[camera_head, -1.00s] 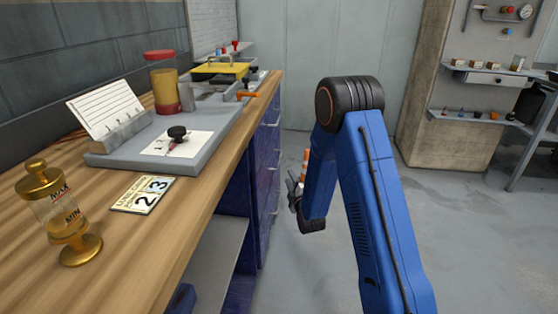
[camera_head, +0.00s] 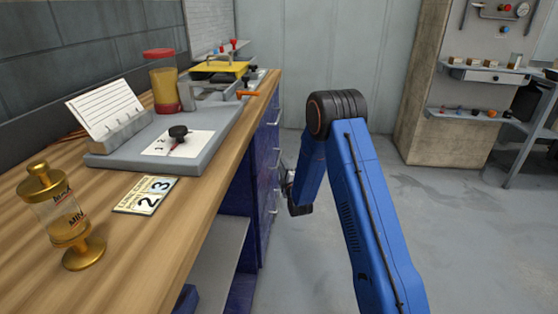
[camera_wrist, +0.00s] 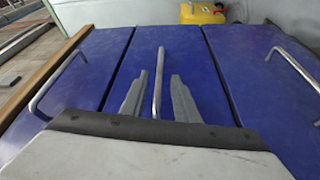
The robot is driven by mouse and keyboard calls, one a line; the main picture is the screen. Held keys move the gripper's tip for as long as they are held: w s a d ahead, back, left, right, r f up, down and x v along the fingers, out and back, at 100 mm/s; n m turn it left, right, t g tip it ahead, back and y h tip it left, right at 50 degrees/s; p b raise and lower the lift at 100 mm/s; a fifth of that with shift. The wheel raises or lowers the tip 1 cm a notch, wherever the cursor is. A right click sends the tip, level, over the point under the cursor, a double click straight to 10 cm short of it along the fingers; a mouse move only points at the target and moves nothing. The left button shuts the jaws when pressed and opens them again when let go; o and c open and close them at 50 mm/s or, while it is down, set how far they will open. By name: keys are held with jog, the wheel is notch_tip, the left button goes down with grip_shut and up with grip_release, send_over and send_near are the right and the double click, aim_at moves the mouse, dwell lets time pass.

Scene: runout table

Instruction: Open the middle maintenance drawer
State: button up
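The middle drawer (camera_wrist: 205,85) is a blue panel between two other blue drawer fronts in the wrist view, and it looks closed. Its bar handle (camera_wrist: 158,60) lies between the two grey fingers of my gripper (camera_wrist: 160,78). The fingers are apart, one on each side of the bar, with a gap showing on both sides. Whether the handle is deep between them is hard to tell. In the head view my gripper (camera_head: 287,184) is beside the blue drawer cabinet (camera_head: 263,165) under the worktop, partly hidden by my arm.
Neighbouring drawers have handles left (camera_wrist: 50,85) and right (camera_wrist: 295,65) in the wrist view. The floor (camera_head: 440,230) at right is clear.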

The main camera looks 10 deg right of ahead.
jog(key=w, duration=0.6)
jog(key=shift+w+a+r, duration=0.25)
jog(key=shift+w+r, duration=0.05)
jog(key=shift+w, duration=0.1)
grip_shut()
